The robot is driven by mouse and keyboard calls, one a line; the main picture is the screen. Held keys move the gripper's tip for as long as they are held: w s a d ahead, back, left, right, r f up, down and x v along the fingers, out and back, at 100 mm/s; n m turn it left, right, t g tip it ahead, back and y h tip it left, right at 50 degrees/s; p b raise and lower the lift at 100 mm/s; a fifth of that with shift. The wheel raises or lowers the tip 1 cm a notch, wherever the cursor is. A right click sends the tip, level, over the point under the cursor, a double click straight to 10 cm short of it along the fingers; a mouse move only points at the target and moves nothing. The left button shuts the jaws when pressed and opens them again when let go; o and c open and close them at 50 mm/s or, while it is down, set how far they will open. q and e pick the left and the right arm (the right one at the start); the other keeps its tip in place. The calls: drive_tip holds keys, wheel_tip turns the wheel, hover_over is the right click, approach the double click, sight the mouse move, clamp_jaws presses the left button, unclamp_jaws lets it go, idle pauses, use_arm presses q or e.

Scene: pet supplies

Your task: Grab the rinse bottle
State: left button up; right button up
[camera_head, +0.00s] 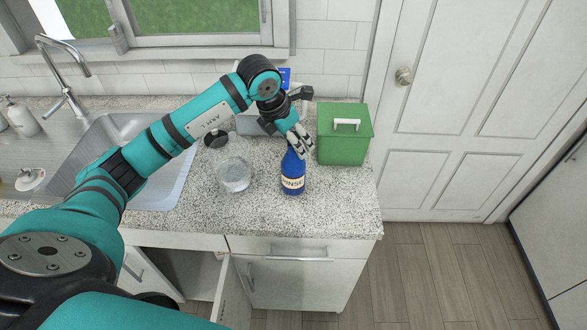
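The rinse bottle (292,180) is blue with a pale label reading "RINSE". It stands upright on the speckled granite counter, near the front edge. My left gripper (300,143) is at the top of the bottle, reaching down from behind it, with its pale fingers overlapping the bottle's neck. The gripper and the neck hide each other in part, so I cannot tell whether the fingers are closed on it. My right gripper is not in view.
A green box (343,146) with a white handle stands close to the right of the bottle. A clear glass jar (233,174) stands to its left, beside the metal sink (178,188). Below, a cabinet door (226,290) hangs open. The counter's front right corner is clear.

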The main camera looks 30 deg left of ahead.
use_arm(q)
drive_tip(key=shift+c, duration=0.4)
clamp_jaws()
drive_tip(key=shift+w+r, duration=0.1)
drive_tip(key=shift+r, duration=0.15)
